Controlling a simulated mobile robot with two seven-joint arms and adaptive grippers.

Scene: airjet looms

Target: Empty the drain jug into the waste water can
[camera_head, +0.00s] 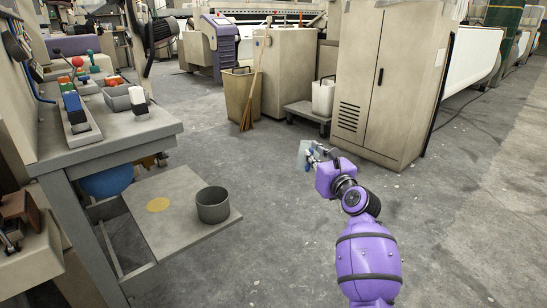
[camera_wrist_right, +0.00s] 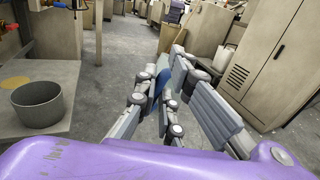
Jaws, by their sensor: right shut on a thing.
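My right gripper (camera_head: 312,154) is out over the open floor, right of the pull-out shelf. It is shut on a pale, bluish see-through thing (camera_head: 303,150), which looks like the drain jug. In the right wrist view the fingers (camera_wrist_right: 172,92) hide most of it, and its contents do not show. A white can (camera_head: 322,98) stands on a low trolley beyond the gripper. A grey open round pot (camera_head: 213,206) stands upright on the shelf and also shows in the right wrist view (camera_wrist_right: 40,102). I cannot tell for sure which is the waste water can. My left gripper is out of view.
The shelf (camera_head: 168,188) juts from the workbench (camera_head: 120,125) at left and bears a flat yellow disc (camera_head: 158,204). A beige bin (camera_head: 240,92) with a leaning broom and a tall cabinet (camera_head: 395,85) stand behind. The grey floor between is clear.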

